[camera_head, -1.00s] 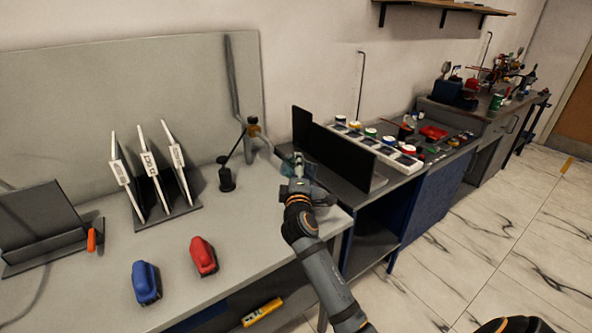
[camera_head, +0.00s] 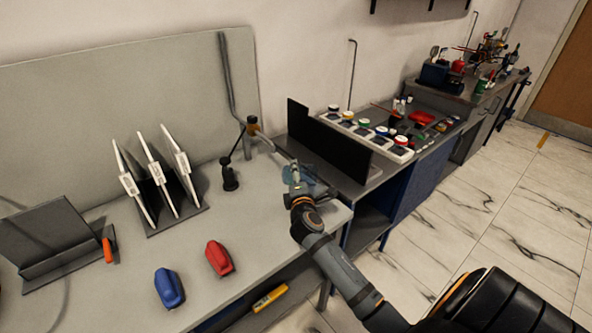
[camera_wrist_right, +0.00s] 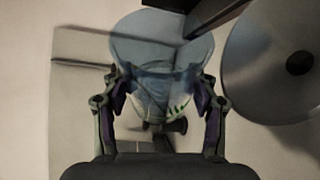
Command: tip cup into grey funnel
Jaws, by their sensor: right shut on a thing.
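A clear bluish cup (camera_wrist_right: 160,50) is between the fingers of my right gripper (camera_wrist_right: 160,95), which is shut on it. The cup's wide mouth faces the top of the right wrist view. A round grey funnel (camera_wrist_right: 262,70) with a dark central hole is at the right of that view, beside the cup and apart from it. In the head view my right gripper (camera_head: 294,180) is above the right end of the bench, with the bluish cup (camera_head: 311,172) just beyond it. The funnel cannot be made out surely there. My left gripper is not in view.
A black panel (camera_head: 328,145) stands just beyond the gripper. A dark stand (camera_head: 229,174) and a bent pipe (camera_head: 262,142) are to its left. A rack with white plates (camera_head: 160,185) and red (camera_head: 219,258) and blue (camera_head: 169,288) items occupy the grey bench (camera_head: 110,285).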

